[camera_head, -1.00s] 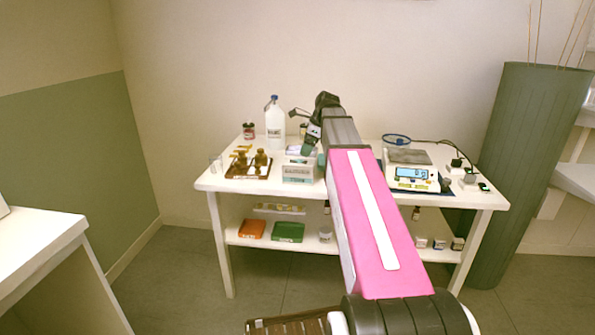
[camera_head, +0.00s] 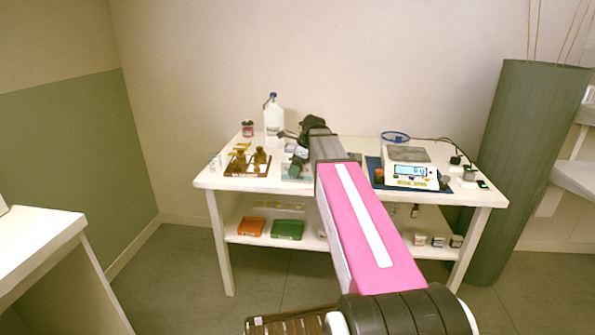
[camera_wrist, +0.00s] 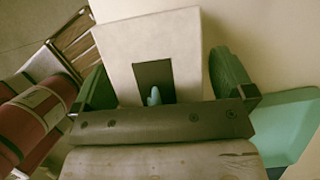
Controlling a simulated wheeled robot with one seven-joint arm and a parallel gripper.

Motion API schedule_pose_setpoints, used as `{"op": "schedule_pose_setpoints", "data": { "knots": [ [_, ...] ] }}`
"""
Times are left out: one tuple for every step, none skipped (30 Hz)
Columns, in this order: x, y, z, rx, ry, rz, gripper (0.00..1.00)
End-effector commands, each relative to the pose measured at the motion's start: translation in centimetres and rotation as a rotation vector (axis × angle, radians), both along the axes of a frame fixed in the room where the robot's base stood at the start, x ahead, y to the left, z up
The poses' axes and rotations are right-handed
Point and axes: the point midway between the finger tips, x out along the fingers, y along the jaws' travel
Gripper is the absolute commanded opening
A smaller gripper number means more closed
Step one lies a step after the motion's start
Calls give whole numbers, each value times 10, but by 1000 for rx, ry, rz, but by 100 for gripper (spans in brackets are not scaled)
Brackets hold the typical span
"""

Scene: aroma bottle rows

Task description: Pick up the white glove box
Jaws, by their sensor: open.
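The white glove box (camera_wrist: 115,62) lies between my gripper's fingers in the wrist view. It has a dark slot with a bluish glove tip (camera_wrist: 154,96) showing. My gripper (camera_wrist: 160,78) is open, with one green finger on each side of the box. I cannot tell whether either finger touches it.
A wooden tray (camera_head: 232,174) with amber bottles (camera_head: 260,158) stands close left. A white jug (camera_head: 273,120) stands behind. A scale (camera_head: 410,170) is to the right. The lower shelf holds an orange box (camera_head: 251,227) and a green box (camera_head: 287,229).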

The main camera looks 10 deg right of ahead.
Motion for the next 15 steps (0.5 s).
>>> {"op": "schedule_pose_setpoints", "data": {
  "knots": [
    [0, 0, 0, 0, -1, 0, 100],
    [0, 0, 0, 0, -1, 0, 100],
    [0, 0, 0, 0, -1, 0, 100],
    [0, 0, 0, 0, -1, 0, 100],
    [0, 0, 0, 0, -1, 0, 100],
    [0, 0, 0, 0, -1, 0, 100],
    [0, 0, 0, 0, 0, 0, 100],
    [0, 0, 0, 0, 0, 0, 100],
    [0, 0, 0, 0, 0, 0, 100],
    [0, 0, 0, 0, 0, 0, 100],
    [0, 0, 0, 0, 0, 0, 100],
    [0, 0, -1, 0, 0, 0, 100],
    [0, 0, -1, 0, 0, 0, 100],
    [0, 0, -1, 0, 0, 0, 100],
    [0, 0, -2, 0, -1, 0, 100]
  ]
}}
